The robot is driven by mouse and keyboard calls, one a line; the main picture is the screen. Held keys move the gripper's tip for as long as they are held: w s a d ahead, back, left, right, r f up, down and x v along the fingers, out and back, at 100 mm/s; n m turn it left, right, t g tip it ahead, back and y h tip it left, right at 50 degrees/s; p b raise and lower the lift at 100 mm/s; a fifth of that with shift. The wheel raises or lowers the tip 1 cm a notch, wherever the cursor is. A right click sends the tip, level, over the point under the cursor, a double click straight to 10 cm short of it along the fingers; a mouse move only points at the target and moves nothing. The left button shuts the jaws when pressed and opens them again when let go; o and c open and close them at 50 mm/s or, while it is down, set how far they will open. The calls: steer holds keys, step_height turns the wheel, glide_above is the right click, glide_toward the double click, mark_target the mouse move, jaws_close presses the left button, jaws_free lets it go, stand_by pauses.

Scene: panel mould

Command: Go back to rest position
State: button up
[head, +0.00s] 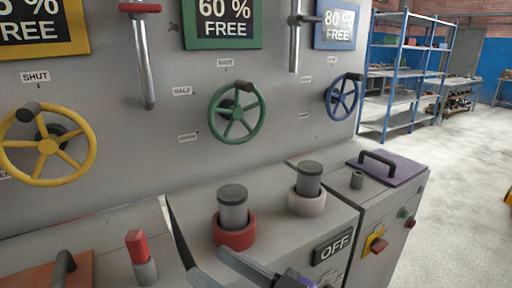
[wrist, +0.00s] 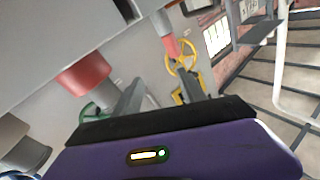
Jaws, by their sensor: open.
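My gripper (head: 206,262) is low in the head view, above the front of the grey console, with part of its purple body at the bottom edge. In the wrist view, its two grey fingers (wrist: 158,88) stand apart beyond the purple body. It is open, and I see nothing held between the fingers. A red-topped grey peg (head: 140,257) stands on the console to its left. A grey cylinder in a red ring (head: 236,233) stands close behind the gripper.
The upright panel carries a yellow wheel (head: 48,146), a green wheel (head: 237,112) and a blue wheel (head: 343,97). A second cylinder in a pale ring (head: 307,202) and a purple lid (head: 392,167) are at right. Open floor (head: 463,150) lies beyond, beside blue shelving (head: 403,83).

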steer(key=s+d+f+m+t+h+p, duration=0.1)
steer(key=s+d+f+m+t+h, duration=0.1)
steer(key=d+f+m+t+h, duration=0.5)
steer(key=s+d+f+m+t+h+p, duration=0.1)
steer(key=s+d+f+h+p, duration=0.2)
steer(key=d, duration=0.8)
steer(key=s+d+f+g+h+p, duration=0.1)
steer(key=s+d+f+h, duration=0.1)
steer(key=s, duration=0.9)
steer(key=s+d+f+g+h+p, duration=0.1)
steer(key=s+d+h, duration=0.3)
steer(key=s, duration=0.8)
steer(key=shift+d+f+m+g+p, duration=0.3)
steer(key=shift+d+f+m+g, duration=0.2)
steer(key=shift+g, duration=0.2)
